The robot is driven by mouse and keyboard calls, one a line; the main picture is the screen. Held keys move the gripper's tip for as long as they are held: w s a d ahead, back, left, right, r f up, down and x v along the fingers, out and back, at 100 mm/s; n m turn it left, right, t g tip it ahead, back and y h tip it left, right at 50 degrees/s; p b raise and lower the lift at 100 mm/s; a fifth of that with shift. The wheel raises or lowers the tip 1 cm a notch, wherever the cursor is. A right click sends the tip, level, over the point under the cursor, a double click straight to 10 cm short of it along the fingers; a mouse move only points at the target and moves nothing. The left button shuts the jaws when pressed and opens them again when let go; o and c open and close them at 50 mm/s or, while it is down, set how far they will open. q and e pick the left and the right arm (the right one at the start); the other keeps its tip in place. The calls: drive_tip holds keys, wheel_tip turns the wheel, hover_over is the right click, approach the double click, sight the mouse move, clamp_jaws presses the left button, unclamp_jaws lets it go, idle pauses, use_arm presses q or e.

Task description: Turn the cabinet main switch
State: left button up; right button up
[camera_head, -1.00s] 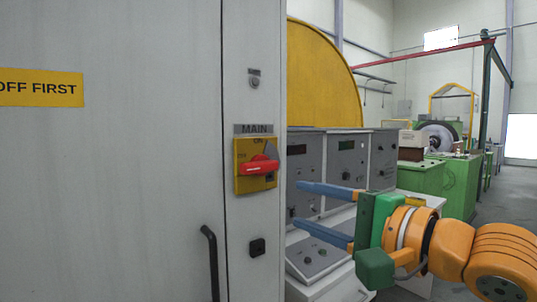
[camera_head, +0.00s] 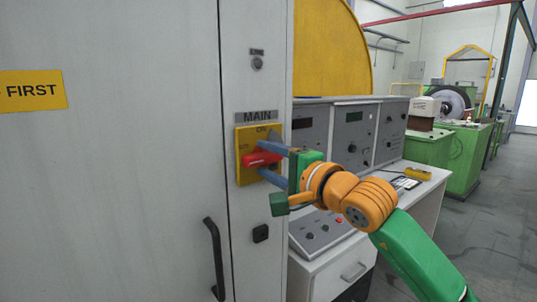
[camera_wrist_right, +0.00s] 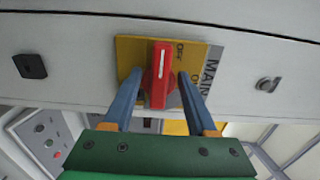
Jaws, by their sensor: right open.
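The main switch has a red handle (camera_head: 262,159) on a yellow plate (camera_head: 244,145), below a "MAIN" label (camera_head: 257,117) on the grey cabinet (camera_head: 130,150). The handle lies roughly horizontal in the head view. My right gripper (camera_head: 272,162) is open at the switch, one blue finger above the handle and one below. In the right wrist view the red handle (camera_wrist_right: 160,75) stands between the two spread fingers (camera_wrist_right: 157,90); I cannot tell whether they touch it. My left gripper is not in view.
A black door handle (camera_head: 213,255) is at the cabinet's lower part, and a small black lock (camera_head: 260,233) is below the switch. A grey control desk (camera_head: 350,135) with a white worktop stands right of the cabinet. Green machines (camera_head: 465,160) are farther back.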

clamp_jaws()
drive_tip(key=m+b, duration=0.2)
drive_tip(key=shift+m, duration=0.4)
drive_tip(key=m, duration=0.1)
drive_tip(key=m+b, duration=0.1)
drive_tip(key=m, duration=0.1)
drive_tip(key=m+b, duration=0.1)
drive_tip(key=shift+w+d+r+m, duration=0.1)
drive_tip(key=shift+r+m, duration=0.2)
drive_tip(key=m+b, duration=0.1)
drive_tip(key=m, duration=0.1)
drive_tip(key=m+b, duration=0.1)
drive_tip(key=m, duration=0.2)
drive_tip(key=shift+w+d+r, duration=0.2)
drive_tip(key=shift+w+d+m+b, duration=0.1)
drive_tip(key=shift+m+b, duration=0.15)
drive_tip(key=shift+m, duration=1.1)
drive_tip(key=shift+w+d+m+b, duration=0.1)
drive_tip(key=shift+m+b, duration=0.15)
drive_tip(key=shift+m, duration=1.1)
